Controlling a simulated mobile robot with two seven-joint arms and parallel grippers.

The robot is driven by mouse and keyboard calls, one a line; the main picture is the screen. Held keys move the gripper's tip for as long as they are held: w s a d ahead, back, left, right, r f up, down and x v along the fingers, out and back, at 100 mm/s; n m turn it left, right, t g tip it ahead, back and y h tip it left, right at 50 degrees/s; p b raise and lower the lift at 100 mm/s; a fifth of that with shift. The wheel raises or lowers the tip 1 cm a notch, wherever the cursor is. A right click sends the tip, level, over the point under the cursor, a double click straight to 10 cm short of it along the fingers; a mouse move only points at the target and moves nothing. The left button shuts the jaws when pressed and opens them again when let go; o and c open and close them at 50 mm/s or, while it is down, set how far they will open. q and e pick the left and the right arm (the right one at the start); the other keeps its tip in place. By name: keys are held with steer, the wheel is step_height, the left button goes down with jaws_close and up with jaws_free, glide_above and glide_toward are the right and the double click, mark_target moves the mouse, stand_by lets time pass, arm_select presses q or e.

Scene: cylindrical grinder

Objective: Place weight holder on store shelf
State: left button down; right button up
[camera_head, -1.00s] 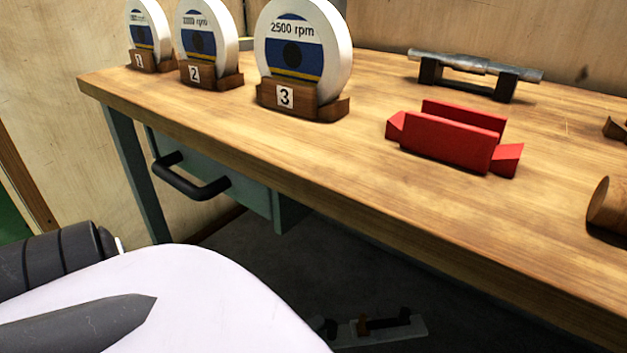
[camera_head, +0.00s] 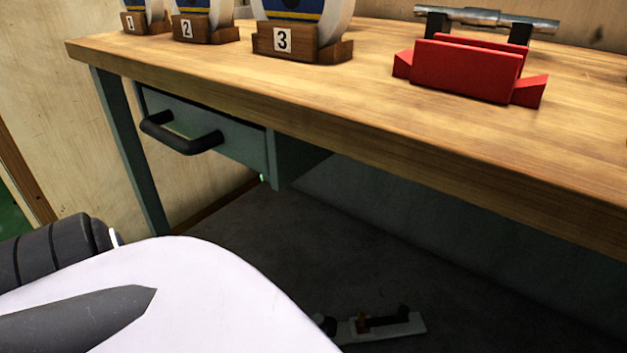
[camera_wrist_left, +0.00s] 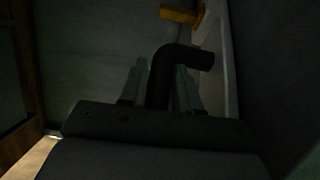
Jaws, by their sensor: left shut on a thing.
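The weight holder appears to be the pale bar (camera_head: 405,326) with black handle parts and a small orange part, low in the head view under the workbench. In the left wrist view, my left gripper (camera_wrist_left: 160,68) is shut on a dark bent handle (camera_wrist_left: 188,55) of it. An orange part (camera_wrist_left: 180,15) shows beyond the handle. In the head view my left gripper is mostly hidden behind my white arm cover. My right gripper is out of view. The dark surface below the bench (camera_head: 240,225) may be the store shelf; I cannot tell.
The wooden workbench (camera_head: 330,110) overhangs the weight holder. A drawer with a black handle (camera_head: 185,140) hangs beneath it at the left. On top stand numbered wheels in wooden stands (camera_head: 300,45), a red holder (camera_head: 465,70) and a metal shaft on black supports (camera_head: 485,18).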

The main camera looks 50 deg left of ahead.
arm_select(q)
steer(key=shift+w+r, duration=0.1)
steer(key=shift+r, duration=0.1)
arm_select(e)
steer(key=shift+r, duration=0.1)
arm_select(q)
steer(key=c, duration=0.8)
jaws_free()
steer(key=shift+f, duration=0.2)
steer(key=s, duration=0.7)
steer(key=shift+s+a+f+p, duration=0.15)
steer(key=shift+s+a+p, duration=0.05)
steer(key=shift+s+p, duration=0.15)
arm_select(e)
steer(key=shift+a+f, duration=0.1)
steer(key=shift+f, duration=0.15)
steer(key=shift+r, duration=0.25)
